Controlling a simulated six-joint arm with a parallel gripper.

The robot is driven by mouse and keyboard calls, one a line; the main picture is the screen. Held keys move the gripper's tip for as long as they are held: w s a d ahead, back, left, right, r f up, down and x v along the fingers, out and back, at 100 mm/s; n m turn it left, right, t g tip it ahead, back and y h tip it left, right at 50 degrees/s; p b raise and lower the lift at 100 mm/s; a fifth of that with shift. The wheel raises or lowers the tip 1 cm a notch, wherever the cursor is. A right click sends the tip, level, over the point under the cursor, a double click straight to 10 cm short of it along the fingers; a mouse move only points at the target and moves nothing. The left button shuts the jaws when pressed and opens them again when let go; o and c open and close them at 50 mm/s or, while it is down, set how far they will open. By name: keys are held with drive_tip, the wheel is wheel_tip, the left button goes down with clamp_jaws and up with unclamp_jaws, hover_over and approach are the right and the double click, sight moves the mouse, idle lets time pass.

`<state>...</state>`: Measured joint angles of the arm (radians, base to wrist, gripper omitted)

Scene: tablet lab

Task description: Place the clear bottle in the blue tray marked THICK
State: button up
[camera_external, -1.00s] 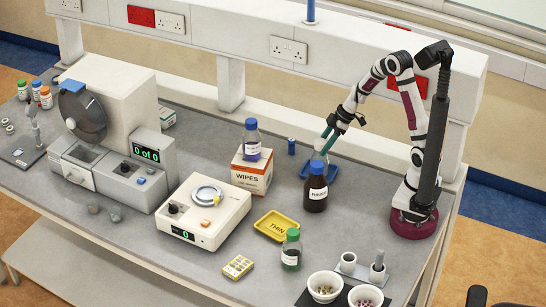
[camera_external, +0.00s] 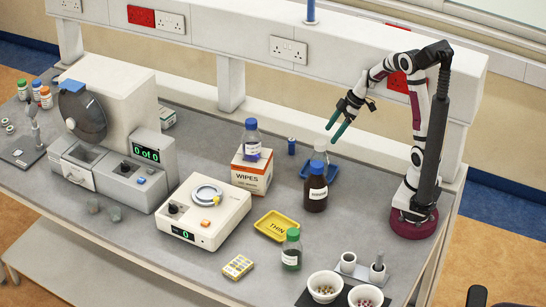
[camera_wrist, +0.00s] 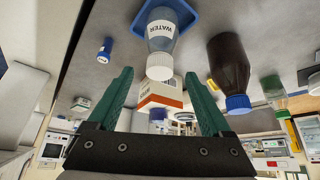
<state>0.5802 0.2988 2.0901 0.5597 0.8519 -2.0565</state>
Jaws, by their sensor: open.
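The clear bottle (camera_external: 320,152), with a white cap, stands upright in the blue tray (camera_external: 334,172), partly hidden behind a brown bottle. In the wrist view the clear bottle (camera_wrist: 161,40) carries a WATER label and appears within the blue tray (camera_wrist: 193,14). The tray's marking is not readable. My gripper (camera_external: 333,133) is open and empty, above the clear bottle and apart from it. Its green fingers (camera_wrist: 158,75) are spread wide in the wrist view, with nothing held between them.
The brown bottle (camera_external: 316,190) stands just in front of the blue tray. A yellow tray marked THIN (camera_external: 277,226) and a green-capped bottle (camera_external: 291,250) are nearer the front. A blue-capped bottle (camera_external: 252,140) stands on the WIPES box (camera_external: 251,174).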

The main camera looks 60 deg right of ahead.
drive_tip(key=s+a+r+m+g, duration=0.3)
drive_tip(key=s+a+r+m, duration=0.3)
drive_tip(key=s+a, duration=0.65)
drive_tip(key=s+a+m+g+h, duration=0.1)
drive_tip(key=s+a+m+g, duration=0.1)
drive_tip(key=s+m, duration=0.5)
drive_tip(key=s, duration=0.4)
drive_tip(key=shift+h, duration=0.4)
